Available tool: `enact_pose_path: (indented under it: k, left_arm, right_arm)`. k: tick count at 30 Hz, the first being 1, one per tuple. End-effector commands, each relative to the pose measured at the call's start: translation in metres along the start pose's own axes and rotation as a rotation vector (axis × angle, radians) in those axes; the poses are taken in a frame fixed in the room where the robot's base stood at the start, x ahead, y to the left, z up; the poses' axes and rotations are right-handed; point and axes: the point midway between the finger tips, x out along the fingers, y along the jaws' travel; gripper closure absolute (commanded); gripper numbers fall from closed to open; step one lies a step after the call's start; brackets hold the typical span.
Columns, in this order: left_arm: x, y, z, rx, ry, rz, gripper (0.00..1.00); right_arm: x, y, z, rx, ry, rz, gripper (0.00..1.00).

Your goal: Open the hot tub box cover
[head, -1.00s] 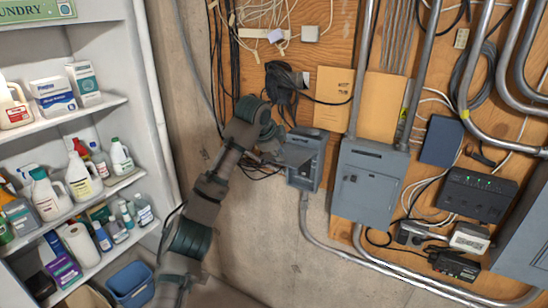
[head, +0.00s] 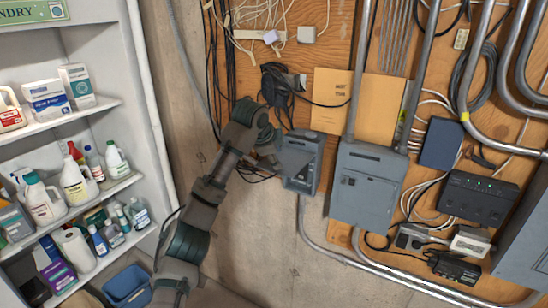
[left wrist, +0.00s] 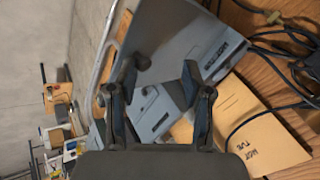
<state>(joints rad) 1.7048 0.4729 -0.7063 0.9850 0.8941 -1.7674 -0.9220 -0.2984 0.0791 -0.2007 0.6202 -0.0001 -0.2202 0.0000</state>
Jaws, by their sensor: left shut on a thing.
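The hot tub box is a small grey electrical box (head: 303,160) on the wall, below the orange paper with handwriting (head: 331,100). My left gripper (head: 270,147) is at the box's left side. In the left wrist view the two dark fingers (left wrist: 160,82) stand apart, with the grey box (left wrist: 205,45) filling the space ahead of and between them. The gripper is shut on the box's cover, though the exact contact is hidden. How far the cover stands open is hard to tell. My right gripper is not in view.
A larger grey box (head: 367,187) with conduits stands just right. Black cables (head: 283,90) hang above the gripper. Shelves with bottles (head: 75,180) fill the left. A blue bin (head: 127,287) sits low. The concrete wall below the small box is mostly bare.

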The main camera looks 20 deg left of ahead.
Motion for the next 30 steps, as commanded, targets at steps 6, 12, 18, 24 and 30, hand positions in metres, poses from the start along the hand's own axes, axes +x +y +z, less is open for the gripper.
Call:
enact_pose_path:
  k: [6, 12, 18, 24, 30]
  left_arm:
    - [0.000, -0.001, 0.000, 0.000, 0.004, -0.002, 0.59]
    - [-0.015, -0.002, 0.001, 0.000, 0.005, -0.004, 0.59]
    - [-0.062, 0.000, 0.001, 0.000, 0.006, -0.007, 0.59]
    - [-0.103, 0.002, 0.002, -0.001, 0.005, -0.006, 0.59]
    - [-0.121, 0.001, 0.002, 0.000, 0.003, -0.003, 0.59]
  right_arm:
    - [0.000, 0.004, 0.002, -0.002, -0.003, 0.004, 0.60]
    - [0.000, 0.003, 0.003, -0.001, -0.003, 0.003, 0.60]
    - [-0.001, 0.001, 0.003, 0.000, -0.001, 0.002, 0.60]
    - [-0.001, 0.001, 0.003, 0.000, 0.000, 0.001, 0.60]
    - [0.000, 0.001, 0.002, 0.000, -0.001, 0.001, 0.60]
